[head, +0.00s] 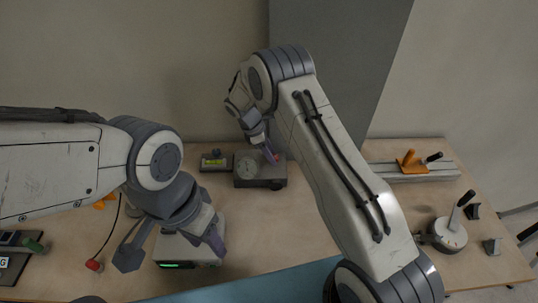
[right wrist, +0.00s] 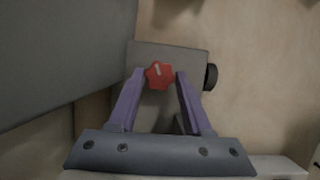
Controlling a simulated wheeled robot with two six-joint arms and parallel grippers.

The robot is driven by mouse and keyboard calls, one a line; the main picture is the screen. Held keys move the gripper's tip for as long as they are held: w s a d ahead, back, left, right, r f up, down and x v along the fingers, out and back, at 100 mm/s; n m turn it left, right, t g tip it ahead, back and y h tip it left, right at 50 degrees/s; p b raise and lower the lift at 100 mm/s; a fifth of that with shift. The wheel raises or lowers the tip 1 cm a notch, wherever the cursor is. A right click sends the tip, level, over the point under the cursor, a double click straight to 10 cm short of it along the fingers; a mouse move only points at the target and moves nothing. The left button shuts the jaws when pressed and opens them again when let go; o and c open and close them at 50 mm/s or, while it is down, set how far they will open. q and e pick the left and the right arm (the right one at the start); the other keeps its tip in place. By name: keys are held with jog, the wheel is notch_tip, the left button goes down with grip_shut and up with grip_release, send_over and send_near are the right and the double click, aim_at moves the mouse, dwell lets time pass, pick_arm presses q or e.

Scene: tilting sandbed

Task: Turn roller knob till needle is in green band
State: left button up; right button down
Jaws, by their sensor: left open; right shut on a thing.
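A grey box (head: 262,182) with a round pale dial (head: 247,167) on top stands at the back middle of the table. The dial is too small to read needle or band. A red lobed knob (right wrist: 159,75) with a white mark sits on the box top; it also shows in the head view (head: 275,157). My right gripper (right wrist: 160,74) reaches down from above, with its purple fingers shut on the red knob. A black round knob (right wrist: 211,77) sticks out of the box's side. My left gripper (head: 170,250) is open and empty at the front left, above a grey device.
The grey device (head: 188,250) has a green-lit display. A small level-like block (head: 216,161) stands left of the dial box. A red push button (head: 94,265) on a cable lies left. A rail with an orange slider (head: 410,160) and a lever base (head: 449,234) are right.

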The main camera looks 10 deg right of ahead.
jog(key=m, duration=0.1)
jog(key=m+g, duration=0.1)
jog(key=m, duration=0.1)
jog(key=m+b, duration=0.1)
jog(key=shift+w+m+y, duration=0.3)
jog(key=shift+w+y, duration=0.05)
jog(key=shift+y, duration=0.05)
jog(key=shift+w+m+g+y+b, duration=0.1)
jog(key=shift+m+g+y+b, duration=0.45)
jog(key=shift+m, duration=0.95)
jog(key=shift+d+r, duration=0.1)
jog(key=shift+c, duration=1.9)
grip_release()
jog(key=shift+o, duration=0.2)
jog(key=shift+g, duration=0.25)
